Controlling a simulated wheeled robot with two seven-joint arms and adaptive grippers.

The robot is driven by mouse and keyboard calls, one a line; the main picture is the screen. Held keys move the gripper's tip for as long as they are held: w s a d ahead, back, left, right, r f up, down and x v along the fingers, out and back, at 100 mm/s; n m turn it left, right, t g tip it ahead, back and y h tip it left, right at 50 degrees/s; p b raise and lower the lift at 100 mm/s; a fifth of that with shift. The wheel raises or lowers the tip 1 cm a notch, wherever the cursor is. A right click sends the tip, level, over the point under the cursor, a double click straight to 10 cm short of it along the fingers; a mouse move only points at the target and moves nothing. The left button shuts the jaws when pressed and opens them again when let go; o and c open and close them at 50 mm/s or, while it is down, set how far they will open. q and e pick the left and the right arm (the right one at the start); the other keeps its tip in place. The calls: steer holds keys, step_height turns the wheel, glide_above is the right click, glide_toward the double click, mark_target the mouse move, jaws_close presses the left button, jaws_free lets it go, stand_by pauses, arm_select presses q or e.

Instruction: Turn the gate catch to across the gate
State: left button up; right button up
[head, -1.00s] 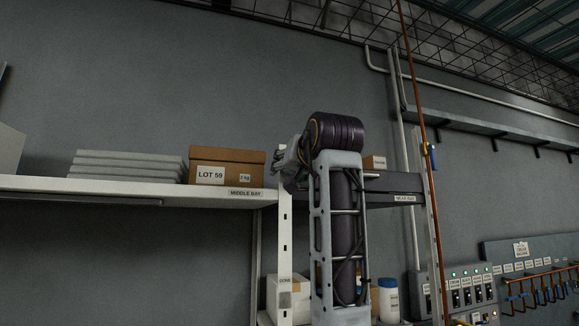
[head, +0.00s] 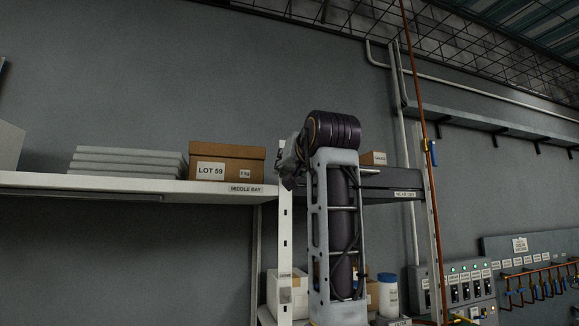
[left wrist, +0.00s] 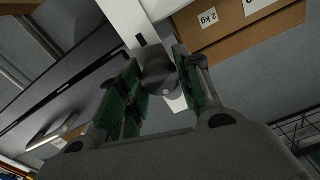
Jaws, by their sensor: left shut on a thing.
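My left gripper (head: 290,166) is at the upper end of the white shelf post (head: 285,225), seen mostly from behind my upright arm. In the left wrist view its green-padded fingers (left wrist: 158,82) are closed around a grey rounded catch (left wrist: 158,73) in front of the white post. The fingers hide part of the catch, so its exact angle is hard to read. In the head view the catch is hidden by the gripper and arm. My right gripper is in neither view.
A brown LOT 59 box (head: 227,164) sits on the middle bay shelf (head: 180,190), left of the gripper. The dark near bay shelf (head: 385,193) is to the right, with a small box (head: 373,158). White bottle (head: 388,295) stands below. A switch panel (head: 462,290) is further right.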

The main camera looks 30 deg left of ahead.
arm_select(q)
steer(key=shift+m, duration=0.4)
steer(key=m+b, duration=0.4)
steer(key=m, duration=1.3)
steer(key=shift+b, duration=0.4)
stand_by(0.3)
steer(key=o, duration=1)
